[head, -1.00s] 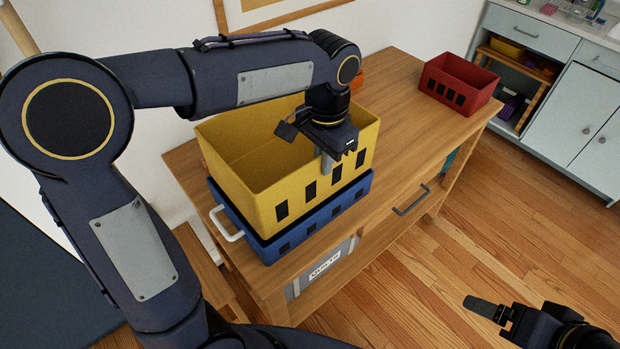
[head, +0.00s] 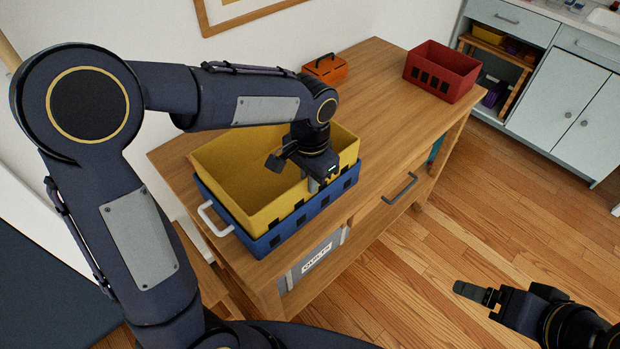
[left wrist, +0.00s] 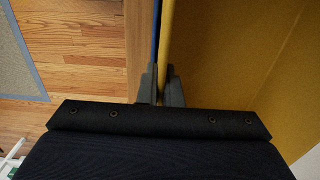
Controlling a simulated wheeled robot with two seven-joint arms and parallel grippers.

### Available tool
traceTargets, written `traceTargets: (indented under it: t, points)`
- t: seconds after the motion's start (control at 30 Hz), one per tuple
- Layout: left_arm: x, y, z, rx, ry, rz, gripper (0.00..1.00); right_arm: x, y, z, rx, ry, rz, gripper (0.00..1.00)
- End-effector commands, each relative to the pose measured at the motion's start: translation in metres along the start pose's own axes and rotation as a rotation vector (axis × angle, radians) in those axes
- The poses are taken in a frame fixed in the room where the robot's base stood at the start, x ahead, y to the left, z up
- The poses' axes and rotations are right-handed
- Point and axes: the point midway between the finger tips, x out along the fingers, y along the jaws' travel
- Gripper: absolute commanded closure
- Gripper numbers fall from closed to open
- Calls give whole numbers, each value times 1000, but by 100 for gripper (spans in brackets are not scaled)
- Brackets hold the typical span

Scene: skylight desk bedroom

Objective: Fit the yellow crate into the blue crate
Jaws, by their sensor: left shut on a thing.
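Whether the yellow crate touches the bottom is hidden. My right gripper (head: 474,292) is away over the floor at lower right; its jaw gap is unclear.
A red crate (head: 450,69) stands at the cabinet top's far right end. An orange box (head: 326,69) lies near the wall behind my left wrist. The wooden top (head: 385,105) is clear between them. A drawer handle (head: 399,188) sticks out in front.

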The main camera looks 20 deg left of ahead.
Motion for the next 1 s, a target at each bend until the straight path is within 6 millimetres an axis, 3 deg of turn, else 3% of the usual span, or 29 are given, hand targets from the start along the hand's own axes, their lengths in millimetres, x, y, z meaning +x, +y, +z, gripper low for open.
traceTargets:
  t: [0.03, 0.2, 0.57, 1.0]
  points:
    - [2, 0, 0, 0, -1, 0, 93, 1, 1, 1, 0, 0, 0, 16]
    - [1, 0, 0, 0, -1, 0, 73, 1, 0, 0, 0, 0, 0, 16]
    - [-6, 0, 0, 0, 1, 0, 73, -2, -1, -1, 0, 0, 0, 16]
    - [-92, 0, -1, -1, 4, 0, 73, -7, -3, -3, 0, 0, 0, 16]
